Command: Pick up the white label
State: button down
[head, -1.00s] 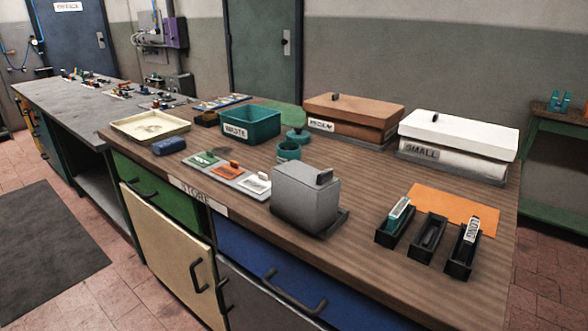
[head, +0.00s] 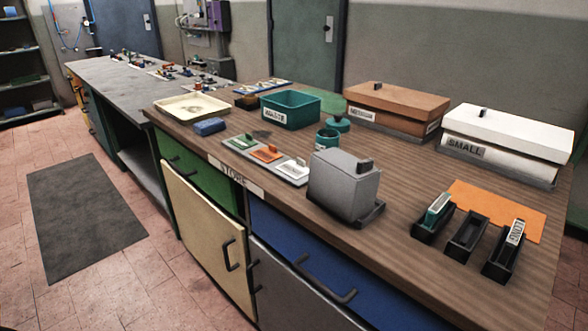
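The white label (head: 292,169) lies at the right end of a light grey tray (head: 268,158) on the wooden-topped bench. A small dark grip stands on it. An orange label (head: 266,152) and a green label (head: 242,141) lie to its left in the same tray. The grey block-shaped device (head: 343,186) stands just right of the tray, close to the white label. My gripper is not in view.
A teal waste bin (head: 290,109), a teal pot (head: 326,139) and a blue block (head: 209,126) stand around the tray. Black holders (head: 465,236), an orange sheet (head: 497,209) and lidded boxes (head: 508,144) are to the right. Floor left of the bench is open.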

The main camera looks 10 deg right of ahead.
aim_at(296, 170)
jog(key=i+j+z, duration=0.1)
jog(key=i+j, duration=1.15)
